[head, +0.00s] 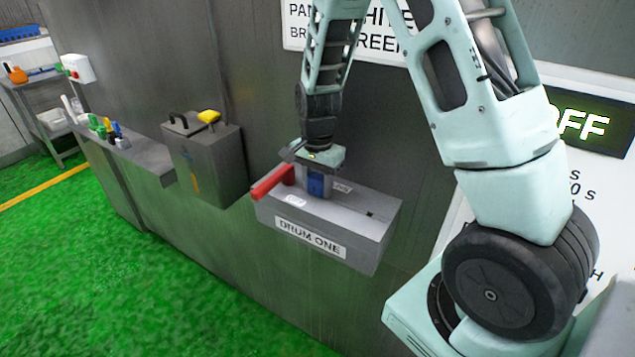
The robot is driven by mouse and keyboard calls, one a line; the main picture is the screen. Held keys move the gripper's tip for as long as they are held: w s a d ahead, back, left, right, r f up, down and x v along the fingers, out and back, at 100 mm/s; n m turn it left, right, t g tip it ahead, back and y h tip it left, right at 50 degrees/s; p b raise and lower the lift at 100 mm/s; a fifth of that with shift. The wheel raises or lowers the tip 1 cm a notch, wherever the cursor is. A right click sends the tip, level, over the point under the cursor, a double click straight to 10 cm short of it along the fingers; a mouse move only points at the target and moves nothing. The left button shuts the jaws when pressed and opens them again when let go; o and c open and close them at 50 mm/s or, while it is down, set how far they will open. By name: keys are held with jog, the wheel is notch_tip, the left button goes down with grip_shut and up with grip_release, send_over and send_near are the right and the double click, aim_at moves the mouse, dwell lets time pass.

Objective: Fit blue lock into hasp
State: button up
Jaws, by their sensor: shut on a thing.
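My gripper (318,168) points down over the top of the grey box labelled DRUM ONE (375,228). It is shut on the blue lock (317,186), which sits between its fingers close to the top of the box. A red handle (270,184) lies across the box's left end, just left of the lock. The hasp cannot be made out; the gripper and lock cover that area. Whether the lock touches the box or hasp cannot be told from this view.
A grey box (212,165) with a black handle and a yellow item on top is mounted to the left. A ledge (140,158) farther left holds several small coloured items. A panel sign (345,25) and an OFF display (585,122) are on the wall. Green floor is clear at lower left.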

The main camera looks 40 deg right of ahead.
jog(key=o, duration=1.1)
notch_tip(320, 180, up, 17)
jog(key=b, duration=0.3)
jog(key=shift+r, duration=0.2)
jog(key=s+a+f+n+b, duration=0.2)
jog(key=s+a+f+n, duration=0.25)
jog(key=a, duration=0.45)
jog(key=s+a+f+n+b, duration=0.2)
jog(key=s+a+f+n, duration=0.1)
jog(key=s+a+n, duration=0.4)
jog(key=s+a+f+n, duration=0.2)
jog(key=s+n, duration=0.1)
jog(key=s, duration=0.1)
jog(key=s+a+f+n+b, duration=0.1)
jog(key=s+a+f+n, duration=0.1)
jog(key=s+a+n, duration=0.1)
jog(key=s+a+f+n+b, duration=0.1)
jog(key=s+a+f+n, duration=0.2)
jog(key=s+n, duration=0.1)
jog(key=shift+s+a+y, duration=0.2)
jog(key=shift+s+y, duration=0.1)
jog(key=shift+s, duration=0.6)
